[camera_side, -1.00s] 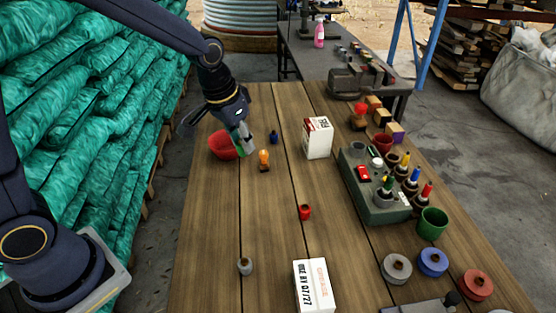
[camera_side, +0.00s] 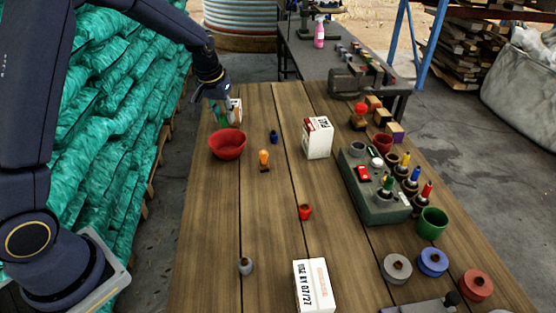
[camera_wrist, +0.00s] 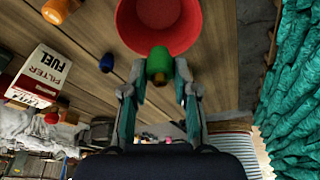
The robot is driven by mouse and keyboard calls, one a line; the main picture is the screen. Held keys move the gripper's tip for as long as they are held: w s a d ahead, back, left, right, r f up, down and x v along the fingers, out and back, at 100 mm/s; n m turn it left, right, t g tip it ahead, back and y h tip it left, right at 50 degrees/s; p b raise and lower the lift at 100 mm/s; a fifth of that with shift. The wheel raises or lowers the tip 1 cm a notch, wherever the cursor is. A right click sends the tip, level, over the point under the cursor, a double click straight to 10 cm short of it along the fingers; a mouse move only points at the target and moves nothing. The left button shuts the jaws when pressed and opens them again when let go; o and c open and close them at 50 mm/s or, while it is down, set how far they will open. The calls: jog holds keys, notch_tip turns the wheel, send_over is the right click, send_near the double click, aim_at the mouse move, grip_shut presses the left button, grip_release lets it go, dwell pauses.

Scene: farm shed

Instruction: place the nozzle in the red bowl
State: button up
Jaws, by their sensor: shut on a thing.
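The red bowl (camera_side: 227,146) stands at the far left of the wooden table. In the wrist view the bowl (camera_wrist: 160,25) is ahead of my fingertips, and the inside that shows looks empty. My gripper (camera_side: 221,112) is just behind the bowl's far rim in the side view, apparently above the table. In the wrist view my gripper (camera_wrist: 159,82) is shut on a green nozzle (camera_wrist: 159,63) with a brownish end. The nozzle overlaps the bowl's near edge in that view; I cannot tell its height over the rim.
A small blue piece (camera_side: 274,137) and an orange one (camera_side: 264,157) stand right of the bowl. A white box (camera_side: 317,138) is farther right. A green-grey organizer (camera_side: 372,195) holds several small items. Bare table lies in front of the bowl.

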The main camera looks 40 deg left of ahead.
aim_at(226, 134)
jog(key=shift+f, duration=3.3)
jog(key=o, duration=1)
notch_tip(226, 134, up, 7)
jog(key=shift+r, duration=0.1)
